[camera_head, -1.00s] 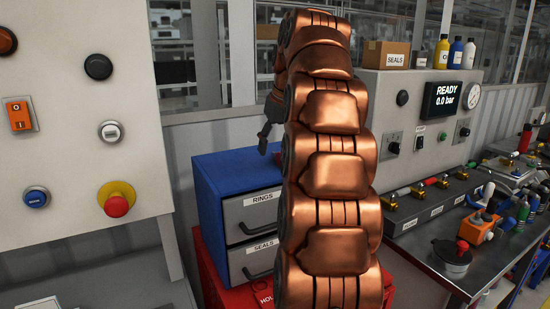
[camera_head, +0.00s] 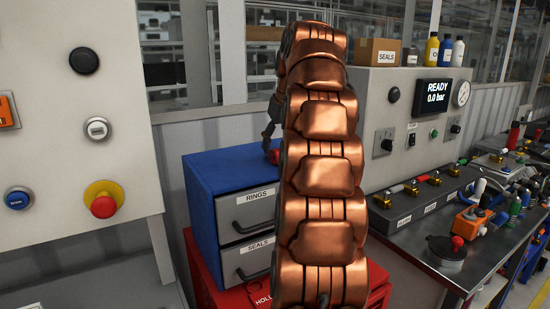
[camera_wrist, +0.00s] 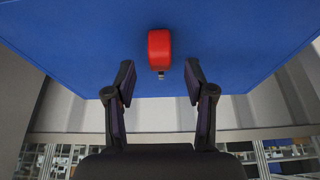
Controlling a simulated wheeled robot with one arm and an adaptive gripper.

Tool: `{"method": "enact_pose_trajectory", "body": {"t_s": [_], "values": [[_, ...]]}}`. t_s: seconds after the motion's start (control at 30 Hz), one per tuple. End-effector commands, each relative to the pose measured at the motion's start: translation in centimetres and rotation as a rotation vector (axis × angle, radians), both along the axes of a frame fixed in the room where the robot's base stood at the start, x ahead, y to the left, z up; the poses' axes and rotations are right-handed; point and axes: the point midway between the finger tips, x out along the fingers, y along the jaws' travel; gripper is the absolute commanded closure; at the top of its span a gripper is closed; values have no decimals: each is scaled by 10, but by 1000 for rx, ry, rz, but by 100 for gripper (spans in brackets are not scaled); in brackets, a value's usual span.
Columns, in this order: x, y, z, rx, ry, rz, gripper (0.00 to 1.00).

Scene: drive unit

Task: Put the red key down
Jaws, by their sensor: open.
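The red key (camera_wrist: 159,47) has a red rounded head and a short metal stub. In the wrist view it shows against the blue top of the drawer cabinet (camera_wrist: 70,50), and it appears to rest on it. My gripper (camera_wrist: 160,80) is open, with one finger on each side of the key's line and a gap to both. In the head view the key (camera_head: 274,156) is a small red patch on the blue cabinet top (camera_head: 225,165), just below my gripper (camera_head: 267,142). My copper arm hides the cabinet's right part.
The cabinet has drawers marked RINGS (camera_head: 250,208) and SEALS (camera_head: 250,260) and stands on a red box (camera_head: 235,299). A panel with buttons (camera_head: 90,130) is at the left. A bench with valves and tools (camera_head: 420,225) is at the right.

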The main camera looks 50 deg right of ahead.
Motion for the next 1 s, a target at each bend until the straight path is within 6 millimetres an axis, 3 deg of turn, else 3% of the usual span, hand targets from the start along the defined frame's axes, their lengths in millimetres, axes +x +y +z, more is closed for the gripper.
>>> {"method": "enact_pose_trajectory", "body": {"t_s": [0.5, 0.87, 1.0], "values": [[12, -4, -30, 2, 1, -1, 46], [13, -5, -34, 0, 0, 0, 46], [14, -5, -34, 1, 0, 0, 59]]}}
